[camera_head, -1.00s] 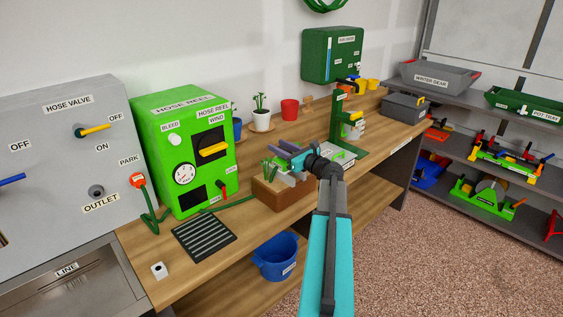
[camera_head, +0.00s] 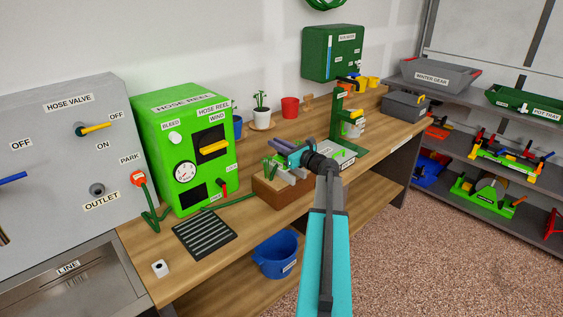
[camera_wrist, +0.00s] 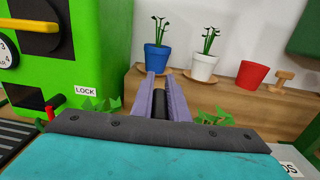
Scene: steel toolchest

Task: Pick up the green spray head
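I cannot pick out a green spray head with certainty in either view. My gripper (camera_head: 276,144) is over the back part of the brown planter box (camera_head: 281,196), its purple fingers pointing left and back. Green leaves (camera_wrist: 215,117) show on both sides of the fingers. My wrist hides part of the planter.
The green hose reel box (camera_head: 186,150) stands left of the planter. Behind are a blue pot (camera_wrist: 156,58), a white pot (camera_wrist: 203,66) and a red pot (camera_wrist: 251,74). A green stand (camera_head: 336,121) is to the right.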

